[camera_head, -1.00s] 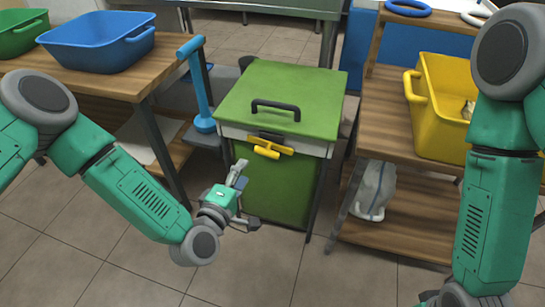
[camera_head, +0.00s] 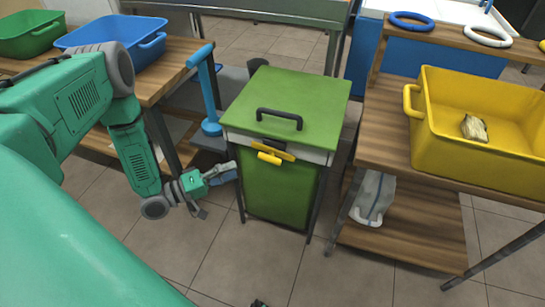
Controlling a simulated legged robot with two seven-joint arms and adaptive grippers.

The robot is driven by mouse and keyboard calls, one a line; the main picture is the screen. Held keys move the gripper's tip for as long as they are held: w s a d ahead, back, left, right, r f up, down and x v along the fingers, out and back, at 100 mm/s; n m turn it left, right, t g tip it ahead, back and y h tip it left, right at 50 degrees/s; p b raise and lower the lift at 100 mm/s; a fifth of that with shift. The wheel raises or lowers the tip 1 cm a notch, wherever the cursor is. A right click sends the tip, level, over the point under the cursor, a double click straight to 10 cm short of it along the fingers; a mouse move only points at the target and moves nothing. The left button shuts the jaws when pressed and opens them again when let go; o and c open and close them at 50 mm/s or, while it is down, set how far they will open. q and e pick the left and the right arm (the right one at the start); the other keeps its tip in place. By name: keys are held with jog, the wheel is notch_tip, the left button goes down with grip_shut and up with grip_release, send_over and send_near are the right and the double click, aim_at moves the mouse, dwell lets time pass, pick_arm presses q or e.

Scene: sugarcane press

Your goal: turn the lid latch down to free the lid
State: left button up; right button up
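The press is a green box with a green lid (camera_head: 288,92) and a black handle (camera_head: 279,118) on top. The lid lies flat and closed on the pale rim. The yellow latch (camera_head: 270,158) sits at the upper front of the box, against a dark bracket below the lid edge. It looks roughly crosswise, slightly tilted. My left gripper (camera_head: 214,191) is left of the box and lower than the latch. Its fingers are spread and empty, apart from the latch. A small dark piece at the bottom edge may be my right gripper (camera_head: 259,303); its fingers cannot be made out.
A blue upright lever (camera_head: 207,95) stands left of the box. A wooden table with a blue tub (camera_head: 112,32) is at left. A wooden shelf with a yellow bin (camera_head: 488,150) and a clear jug (camera_head: 374,198) is at right. The floor before the box is clear.

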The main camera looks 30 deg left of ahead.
aim_at(266, 157)
pick_arm(q)
jog(key=b+x, duration=0.2)
jog(key=x, duration=0.9)
